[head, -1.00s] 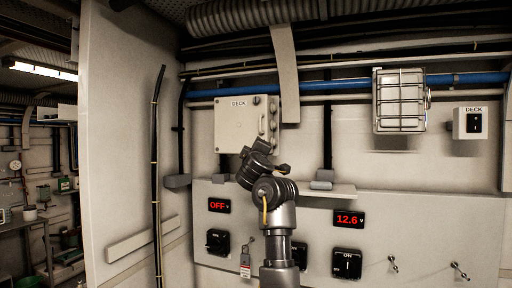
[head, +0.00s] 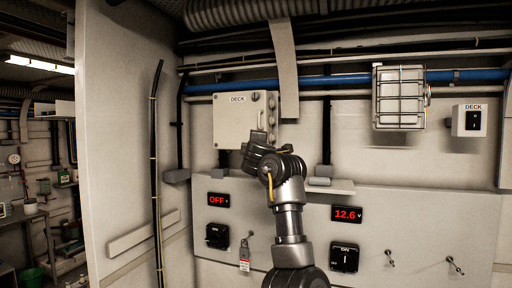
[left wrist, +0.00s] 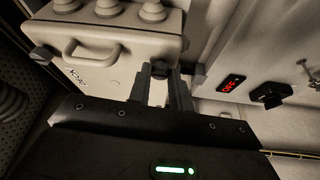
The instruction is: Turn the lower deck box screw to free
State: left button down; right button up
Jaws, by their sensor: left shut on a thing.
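The pale deck box (head: 232,118), labelled DECK, hangs on the wall left of centre in the head view. In the left wrist view the box (left wrist: 120,72) appears turned over, with its handle and label on its face. My left gripper (left wrist: 160,88) has its two fingers on either side of the dark lower screw (left wrist: 159,70) at the box's corner and is shut on it. In the head view my left gripper (head: 257,140) is at the box's lower right edge and hides the screw. My right gripper is not in view.
A caged lamp (head: 399,97) and a DECK switch (head: 469,121) are on the wall to the right. Below the box is a panel with an OFF display (head: 218,200), a 12.6 display (head: 347,214) and rotary switches. A small ledge (head: 335,187) juts out right of my arm.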

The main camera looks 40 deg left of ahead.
pick_arm(q)
jog(key=c, duration=1.3)
grip_release()
jog(key=b+v, duration=0.5)
jog(key=v, duration=0.5)
jog(key=shift+s+d, duration=0.3)
